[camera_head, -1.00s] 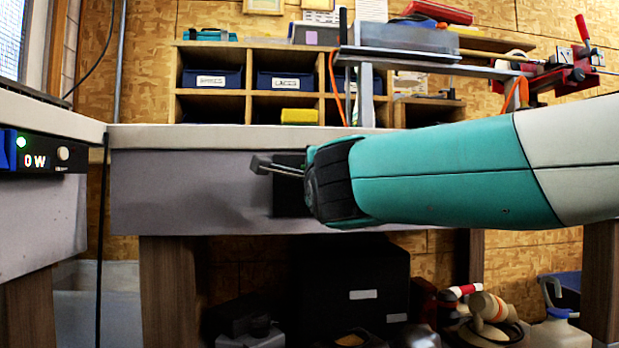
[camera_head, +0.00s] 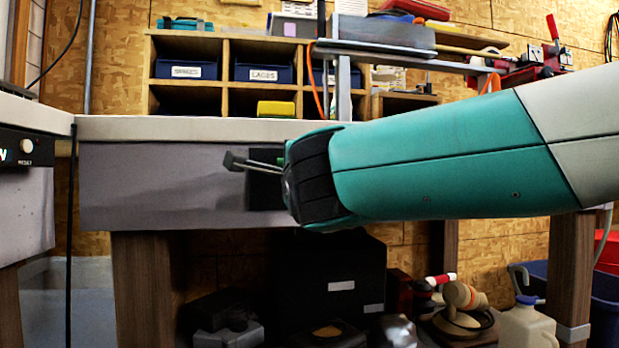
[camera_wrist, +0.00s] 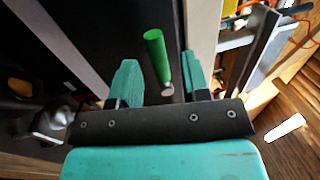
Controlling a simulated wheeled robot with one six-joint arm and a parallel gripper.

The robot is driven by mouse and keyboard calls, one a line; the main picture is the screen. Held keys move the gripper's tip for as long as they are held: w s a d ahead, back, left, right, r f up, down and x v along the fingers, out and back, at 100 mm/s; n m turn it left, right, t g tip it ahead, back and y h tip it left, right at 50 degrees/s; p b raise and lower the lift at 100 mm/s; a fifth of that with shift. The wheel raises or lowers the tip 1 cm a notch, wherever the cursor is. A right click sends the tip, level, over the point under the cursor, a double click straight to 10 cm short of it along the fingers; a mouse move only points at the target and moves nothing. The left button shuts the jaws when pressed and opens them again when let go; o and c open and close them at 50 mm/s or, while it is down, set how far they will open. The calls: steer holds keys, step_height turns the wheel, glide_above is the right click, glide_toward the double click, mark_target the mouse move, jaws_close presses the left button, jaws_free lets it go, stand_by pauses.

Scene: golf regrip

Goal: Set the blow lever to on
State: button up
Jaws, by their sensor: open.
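The blow lever (camera_wrist: 157,58) shows in the wrist view as a green handle on a short metal stem, against a dark panel. In the picture it lies between the two teal fingers of my gripper (camera_wrist: 158,68), nearer the right one. The fingers are open and hold nothing; whether they are level with the handle in depth I cannot tell. In the head view a dark box (camera_head: 262,192) on the bench front is partly hidden by my wrist, and a small green patch shows on it. The lever's setting cannot be read.
The bench top (camera_head: 200,128) runs above the dark box, with wooden cubbies (camera_head: 226,90) on it. A black control panel (camera_head: 28,148) with a knob is at the left edge. A red clamp (camera_head: 540,70) stands at the upper right. Several items sit below the bench.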

steer(key=v, duration=1.4)
steer(key=shift+s, duration=0.25)
steer(key=shift+d, duration=0.1)
